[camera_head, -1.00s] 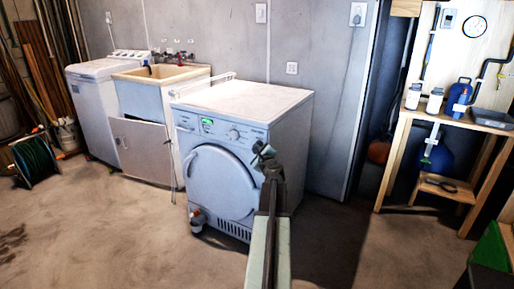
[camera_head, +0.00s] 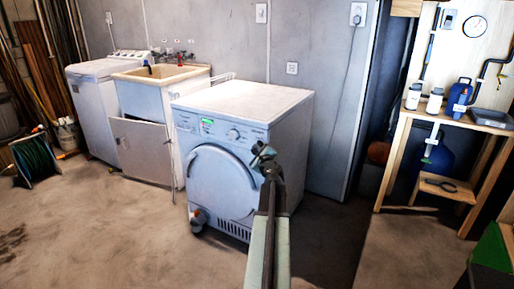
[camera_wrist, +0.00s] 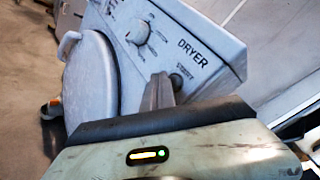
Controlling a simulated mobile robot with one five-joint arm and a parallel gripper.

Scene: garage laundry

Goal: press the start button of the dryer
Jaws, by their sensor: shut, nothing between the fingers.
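The white dryer (camera_head: 215,178) stands against the grey wall, with a round door, a green-lit display (camera_head: 207,121) and a knob (camera_head: 233,134) on its front panel. In the wrist view its panel shows the knob (camera_wrist: 138,33), the word DRYER and a small dark round button (camera_wrist: 177,81) below that word, under a small label. My gripper (camera_head: 262,153) is shut and empty in front of the panel's right end. In the wrist view its fingertips (camera_wrist: 160,84) are just left of the button and partly overlap its edge. I cannot tell whether they touch it.
A utility sink (camera_head: 163,76) and a white washer (camera_head: 95,100) stand left of the dryer. A wooden workbench (camera_head: 400,150) with bottles is at the right. A green hose reel (camera_head: 34,160) lies far left. The floor in front of the dryer is clear.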

